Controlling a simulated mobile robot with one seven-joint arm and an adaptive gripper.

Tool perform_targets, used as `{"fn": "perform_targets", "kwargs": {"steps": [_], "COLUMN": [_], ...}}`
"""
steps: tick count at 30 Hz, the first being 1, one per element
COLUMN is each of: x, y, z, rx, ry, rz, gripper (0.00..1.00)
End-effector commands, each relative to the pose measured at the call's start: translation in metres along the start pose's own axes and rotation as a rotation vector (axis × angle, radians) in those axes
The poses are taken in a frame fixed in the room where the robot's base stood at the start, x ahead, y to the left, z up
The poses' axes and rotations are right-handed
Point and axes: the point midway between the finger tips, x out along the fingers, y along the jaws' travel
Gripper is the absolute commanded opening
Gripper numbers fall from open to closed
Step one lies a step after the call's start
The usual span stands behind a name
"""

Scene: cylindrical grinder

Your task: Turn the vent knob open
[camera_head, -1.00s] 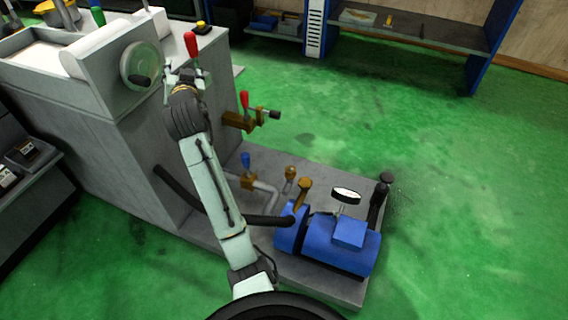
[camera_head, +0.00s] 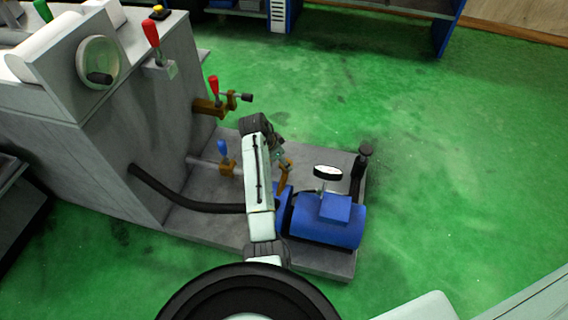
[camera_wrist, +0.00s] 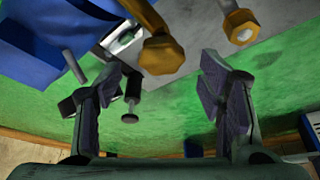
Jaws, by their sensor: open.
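A brass hex-headed piece (camera_wrist: 162,54) on a stem hangs between my open fingers at the top of the wrist view. A second brass piece (camera_wrist: 240,26) with a pale centre is to its right. I cannot tell for sure which piece is the vent knob. My gripper (camera_wrist: 163,100) is open and holds nothing; neither finger visibly touches the brass. In the head view a brass piece (camera_head: 286,175) stands beside the blue pump motor (camera_head: 325,218), just right of my arm. My gripper is small there and mostly hidden by my forearm.
A gauge (camera_head: 328,171) and a black-capped post (camera_head: 364,160) stand right of the brass piece. A blue-handled valve (camera_head: 224,155), a red-handled valve (camera_head: 213,88) and a black hose (camera_head: 190,205) lie to the left. Green floor (camera_head: 440,170) is clear at the right.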

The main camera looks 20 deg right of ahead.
Motion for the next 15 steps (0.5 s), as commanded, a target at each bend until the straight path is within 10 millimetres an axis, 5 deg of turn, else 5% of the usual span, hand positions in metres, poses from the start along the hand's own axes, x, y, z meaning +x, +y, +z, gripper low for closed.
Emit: {"fn": "perform_targets", "kwargs": {"steps": [6, 15], "x": [0.035, 0.049], "y": [-0.001, -0.001], "z": [0.0, 0.0], "rx": [-0.002, -0.002], "ry": [0.001, 0.001], "rz": [0.0, -0.002], "gripper": [0.62, 0.62]}}
